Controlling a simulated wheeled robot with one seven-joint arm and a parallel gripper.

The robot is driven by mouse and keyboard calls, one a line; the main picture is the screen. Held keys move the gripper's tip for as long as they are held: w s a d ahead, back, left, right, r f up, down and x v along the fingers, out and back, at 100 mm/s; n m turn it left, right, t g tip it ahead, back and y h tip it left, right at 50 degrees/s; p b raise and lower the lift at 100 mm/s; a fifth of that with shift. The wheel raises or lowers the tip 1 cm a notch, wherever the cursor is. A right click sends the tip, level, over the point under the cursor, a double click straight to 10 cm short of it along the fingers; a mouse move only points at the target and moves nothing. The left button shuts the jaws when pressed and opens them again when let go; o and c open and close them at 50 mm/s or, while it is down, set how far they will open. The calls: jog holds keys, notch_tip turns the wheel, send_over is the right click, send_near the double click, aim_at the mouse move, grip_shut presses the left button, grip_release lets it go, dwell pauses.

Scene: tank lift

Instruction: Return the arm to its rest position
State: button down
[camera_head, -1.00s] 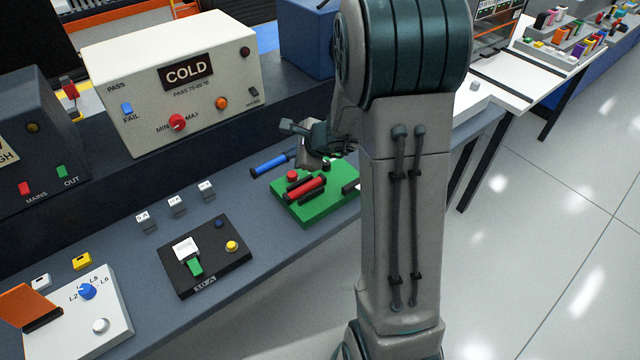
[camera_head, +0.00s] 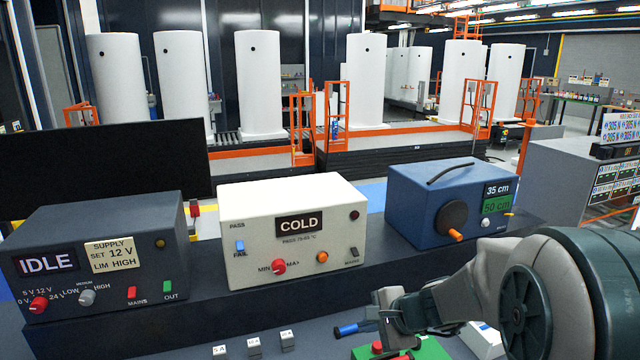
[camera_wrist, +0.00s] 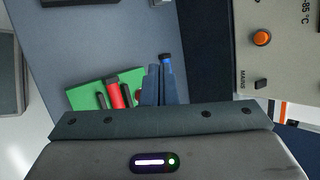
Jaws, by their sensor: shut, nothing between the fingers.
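My gripper (camera_head: 374,318) is at the end of my arm, low and right of centre in the head view. In the wrist view its two fingers (camera_wrist: 160,72) lie together, shut with nothing between them. They are above the bench, near the green board (camera_wrist: 85,94) and a blue rod (camera_wrist: 166,62). The blue rod (camera_head: 347,329) also shows left of the gripper in the head view. The green board (camera_head: 430,350) is partly hidden by my gripper and the lower picture edge. Whether the fingers touch the rod cannot be told.
A dark supply box (camera_head: 100,250) reading IDLE, a cream box (camera_head: 290,235) reading COLD and a blue box (camera_head: 440,203) stand along the raised shelf behind the bench. Small white blocks (camera_head: 254,347) sit on the bench. White tanks (camera_head: 262,85) and orange rails stand farther back.

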jog(key=s+d+r+n+g+h, duration=0.1)
jog(key=s+d+r+n+h, duration=0.1)
jog(key=s+n, duration=0.5)
jog(key=s+d+r+n+g+h, duration=0.1)
jog(key=s+d+r+n+h, duration=0.1)
jog(key=s+n, duration=0.5)
jog(key=s+r+h, duration=0.1)
jog(key=s+h, duration=0.1)
jog(key=s, duration=0.4)
jog(key=shift+s+d+r+g, duration=0.25)
jog(key=shift+r+g, duration=0.15)
dwell(1.0)
